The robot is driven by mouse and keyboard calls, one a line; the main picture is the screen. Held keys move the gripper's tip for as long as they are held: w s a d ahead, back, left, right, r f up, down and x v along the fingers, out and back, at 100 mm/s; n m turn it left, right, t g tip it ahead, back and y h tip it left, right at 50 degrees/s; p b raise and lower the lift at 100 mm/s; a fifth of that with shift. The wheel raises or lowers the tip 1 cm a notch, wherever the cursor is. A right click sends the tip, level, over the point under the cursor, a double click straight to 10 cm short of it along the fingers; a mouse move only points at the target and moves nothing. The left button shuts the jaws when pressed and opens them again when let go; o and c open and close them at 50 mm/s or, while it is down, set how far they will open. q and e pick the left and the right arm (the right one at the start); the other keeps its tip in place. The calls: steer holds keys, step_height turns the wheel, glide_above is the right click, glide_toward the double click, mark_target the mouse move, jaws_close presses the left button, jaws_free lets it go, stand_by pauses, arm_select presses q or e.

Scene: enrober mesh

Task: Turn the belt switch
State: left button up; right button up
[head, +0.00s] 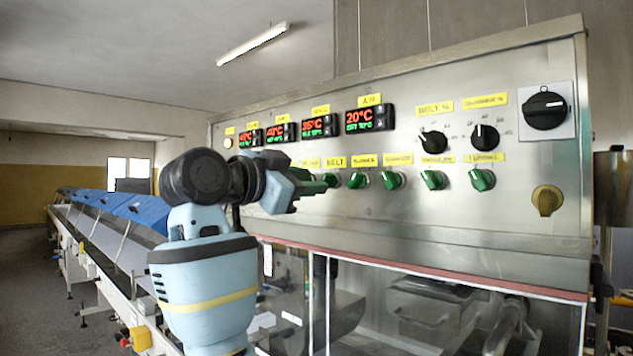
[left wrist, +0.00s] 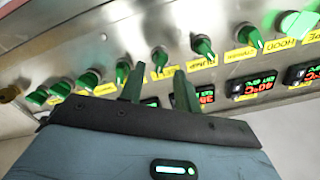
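The belt switch (head: 332,179) is a green knob under the yellow BELT label (head: 335,162) on the steel control panel, in a row of similar green knobs. In the head view my left gripper (head: 316,187) reaches in from the left and partly covers that part of the row. In the left wrist view the two green-tinted fingers of my left gripper (left wrist: 159,72) are apart, with a green knob (left wrist: 160,55), apparently the belt switch, in line with the gap between them. I cannot tell whether a finger touches it. My right gripper is not in view.
Other green knobs stand close on both sides, such as the one to the right (head: 358,180). Temperature displays (head: 370,118) sit above the row. Two black dials (head: 485,137) and a black rotary switch (head: 544,110) are farther right. A conveyor (head: 110,225) runs off at left.

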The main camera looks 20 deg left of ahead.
mark_target(328, 181)
arm_select(q)
steer(key=shift+x, duration=1.45)
jaws_close()
